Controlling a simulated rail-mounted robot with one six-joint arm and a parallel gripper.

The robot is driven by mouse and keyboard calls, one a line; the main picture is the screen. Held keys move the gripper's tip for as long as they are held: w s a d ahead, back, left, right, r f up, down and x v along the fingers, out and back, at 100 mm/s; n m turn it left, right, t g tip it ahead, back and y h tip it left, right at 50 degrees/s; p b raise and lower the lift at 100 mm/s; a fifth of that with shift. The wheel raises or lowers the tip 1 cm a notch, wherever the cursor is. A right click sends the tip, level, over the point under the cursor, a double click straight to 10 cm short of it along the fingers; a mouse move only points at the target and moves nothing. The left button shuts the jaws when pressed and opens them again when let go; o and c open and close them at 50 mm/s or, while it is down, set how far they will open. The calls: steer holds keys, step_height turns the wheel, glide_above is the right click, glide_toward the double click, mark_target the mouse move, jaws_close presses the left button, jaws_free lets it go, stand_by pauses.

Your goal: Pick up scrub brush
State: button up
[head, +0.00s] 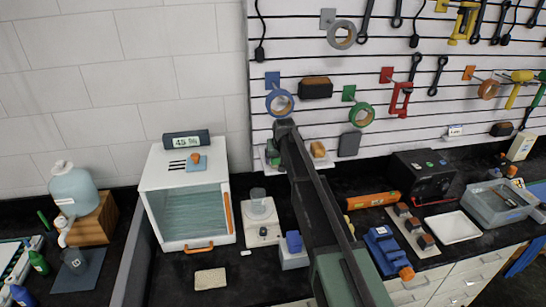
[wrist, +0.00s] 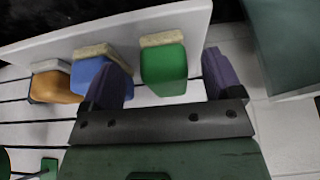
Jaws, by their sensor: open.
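In the wrist view, several block-shaped scrub brushes with tan bristle pads stand in a row on a white shelf (wrist: 110,35). A green brush (wrist: 163,62) lies between the two purple fingers of my gripper (wrist: 162,76), with space on both sides. A blue brush (wrist: 88,74) is partly hidden by the left finger. An orange brush (wrist: 55,87) is farther left. My gripper is open, with nothing held.
A slatted tool wall (head: 300,60) with hanging tape rolls and tools stands behind the shelf.

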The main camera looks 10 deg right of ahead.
steer(key=shift+w+a, duration=0.1)
steer(key=shift+w, duration=0.75)
steer(key=w, duration=0.3)
steer(key=shift+w, duration=0.15)
steer(key=b+x, duration=0.3)
steer(key=shift+w+a+f, duration=0.1)
steer(key=shift+w+f, duration=0.05)
steer(key=shift+w, duration=0.2)
steer(key=shift+s, duration=0.1)
steer(key=c, duration=1.1)
